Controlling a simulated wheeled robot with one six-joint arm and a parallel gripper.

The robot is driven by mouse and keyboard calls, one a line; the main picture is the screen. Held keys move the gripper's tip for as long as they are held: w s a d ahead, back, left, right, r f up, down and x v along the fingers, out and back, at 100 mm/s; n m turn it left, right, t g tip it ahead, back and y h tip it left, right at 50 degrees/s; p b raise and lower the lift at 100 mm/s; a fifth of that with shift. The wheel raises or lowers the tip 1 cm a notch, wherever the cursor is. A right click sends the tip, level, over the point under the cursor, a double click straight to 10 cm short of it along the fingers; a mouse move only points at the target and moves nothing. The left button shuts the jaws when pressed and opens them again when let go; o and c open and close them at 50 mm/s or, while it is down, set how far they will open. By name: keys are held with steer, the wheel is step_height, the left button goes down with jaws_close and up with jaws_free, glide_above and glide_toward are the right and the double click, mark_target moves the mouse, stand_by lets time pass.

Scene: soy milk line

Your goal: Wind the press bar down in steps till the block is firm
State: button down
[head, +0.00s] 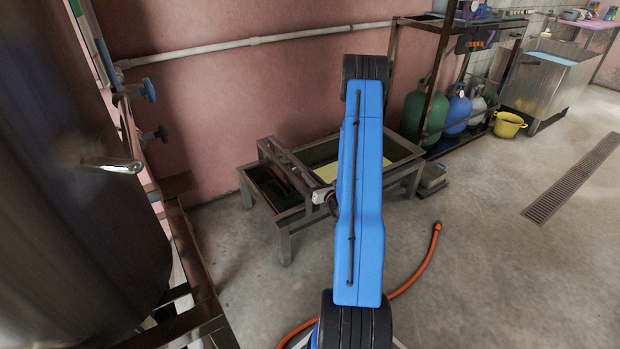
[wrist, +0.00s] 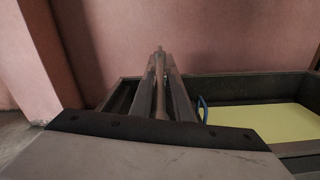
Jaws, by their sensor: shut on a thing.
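The press bar (head: 292,164) runs from the back wall toward me across the low metal press frame. In the wrist view the bar (wrist: 160,92) runs straight away from the camera, over the dark left part of the frame. My gripper (head: 323,196) is at the bar's near end, mostly behind my blue arm, and is shut on it. The fingertips and the exact grip are hidden. The pale yellow block (head: 327,172) lies in the trough right of the bar, partly covered by my arm. It also shows in the wrist view (wrist: 262,122). Its firmness cannot be seen.
A large steel tank (head: 70,190) stands close on the left. A pink wall with a white pipe (head: 230,45) is behind the press. An orange hose (head: 425,262) lies on the otherwise open floor.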

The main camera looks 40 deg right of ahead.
steer(key=c, duration=1.8)
jaws_free()
steer(key=shift+r, duration=0.2)
steer(key=shift+f, duration=0.1)
steer(key=shift+s, duration=0.55)
steer(key=s+a, duration=0.2)
steer(key=s, duration=0.8)
steer(key=shift+s, duration=0.4)
